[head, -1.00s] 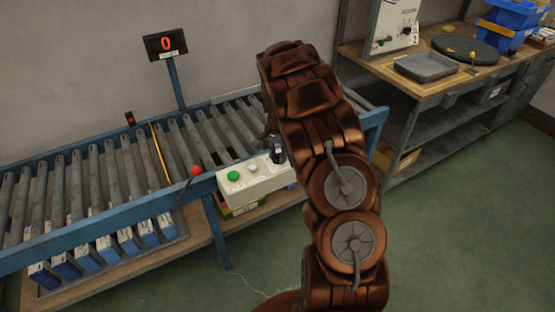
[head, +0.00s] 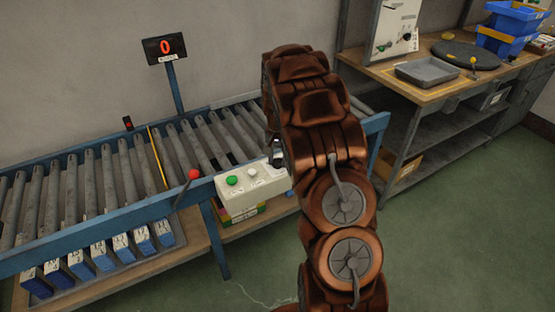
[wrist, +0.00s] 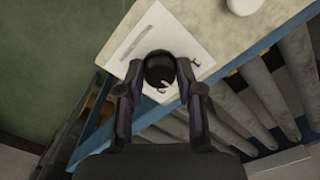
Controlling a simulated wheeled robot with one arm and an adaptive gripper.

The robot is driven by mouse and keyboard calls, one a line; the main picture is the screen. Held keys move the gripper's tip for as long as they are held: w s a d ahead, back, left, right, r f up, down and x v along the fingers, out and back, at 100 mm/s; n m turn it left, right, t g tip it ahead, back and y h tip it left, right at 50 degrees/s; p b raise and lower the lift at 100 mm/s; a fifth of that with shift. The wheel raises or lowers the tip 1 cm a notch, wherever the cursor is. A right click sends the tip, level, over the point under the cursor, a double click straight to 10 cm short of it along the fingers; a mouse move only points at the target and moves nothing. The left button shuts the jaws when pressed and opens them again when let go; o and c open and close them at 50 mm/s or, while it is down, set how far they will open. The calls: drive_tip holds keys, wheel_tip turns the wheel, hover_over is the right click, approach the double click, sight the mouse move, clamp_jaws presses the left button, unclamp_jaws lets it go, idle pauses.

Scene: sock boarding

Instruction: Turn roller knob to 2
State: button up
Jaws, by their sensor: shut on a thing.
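The black roller knob (wrist: 159,68) sits on a white plate on the cream control box (wrist: 205,35), which also shows in the head view (head: 248,190). In the wrist view my gripper (wrist: 160,77) has its two fingers on either side of the knob, shut on it. A light pointer mark shows on the knob, but the numbers around it are too small to read. In the head view my arm hides the knob and most of the gripper.
A green button (head: 232,181) and a white button (head: 252,171) are on the box. The roller conveyor (head: 100,217) runs behind it, with a red-tipped lever (head: 194,174) to the left. A display (head: 165,46) reads 0. A workbench (head: 440,90) stands at the right.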

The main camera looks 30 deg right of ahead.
sight(277, 160)
drive_tip(key=o, duration=1.2)
wheel_tip(277, 160, up, 12)
idle(0.5)
